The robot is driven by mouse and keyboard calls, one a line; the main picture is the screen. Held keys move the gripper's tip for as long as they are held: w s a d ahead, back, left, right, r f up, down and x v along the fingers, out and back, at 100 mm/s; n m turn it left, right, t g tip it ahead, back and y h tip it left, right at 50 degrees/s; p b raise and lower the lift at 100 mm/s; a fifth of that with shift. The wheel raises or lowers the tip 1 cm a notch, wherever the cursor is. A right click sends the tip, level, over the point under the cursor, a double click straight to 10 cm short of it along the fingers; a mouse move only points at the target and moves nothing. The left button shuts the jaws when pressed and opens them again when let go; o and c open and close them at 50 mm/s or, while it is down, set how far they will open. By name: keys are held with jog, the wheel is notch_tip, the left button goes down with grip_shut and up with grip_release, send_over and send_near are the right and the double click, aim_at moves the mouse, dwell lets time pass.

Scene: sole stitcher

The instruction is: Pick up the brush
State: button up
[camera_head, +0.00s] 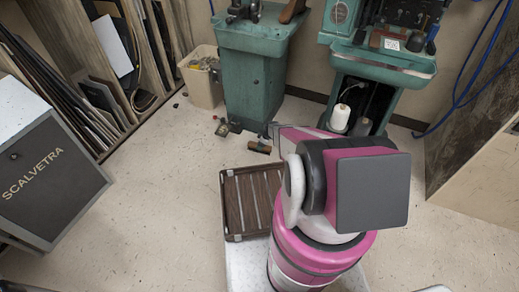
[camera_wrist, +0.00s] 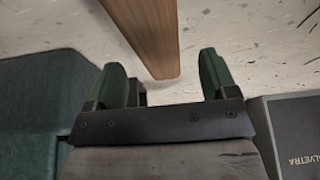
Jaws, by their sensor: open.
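A small brown, dark-edged object (camera_head: 260,147) that looks like the brush lies on the floor in front of the left green machine. In the wrist view a long brown wooden piece (camera_wrist: 150,40), likely the brush, runs from the top edge down to between my fingertips. Its near end shows; its far end is cut off. My gripper (camera_wrist: 168,75) is open, with a green-padded finger on each side of the wood and gaps to both. Nothing is clamped. In the head view my pink and white arm reaches toward the machine's foot, and the fingers are hard to make out.
Two green machines stand at the back, the left one's cabinet (camera_head: 252,88) close to my arm's end. Another small object (camera_head: 222,127) lies on the floor nearby. A beige bin (camera_head: 203,88) stands left of it. Bare floor (camera_head: 160,190) extends left toward a dark Scalvetra box (camera_head: 55,180).

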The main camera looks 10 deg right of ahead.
jog(key=x, duration=0.4)
jog(key=shift+d, duration=0.15)
jog(key=c, duration=1.1)
jog(key=shift+o, duration=0.2)
jog(key=shift+r, duration=0.1)
jog(key=shift+r, duration=0.4)
notch_tip(320, 180, up, 3)
jog(key=shift+s+r, duration=0.1)
jog(key=shift+r, duration=0.1)
jog(key=s+a+r, duration=0.5)
jog(key=a+r, duration=0.1)
jog(key=a, duration=0.4)
jog(key=shift+a+r, duration=0.15)
jog(key=shift+r, duration=0.2)
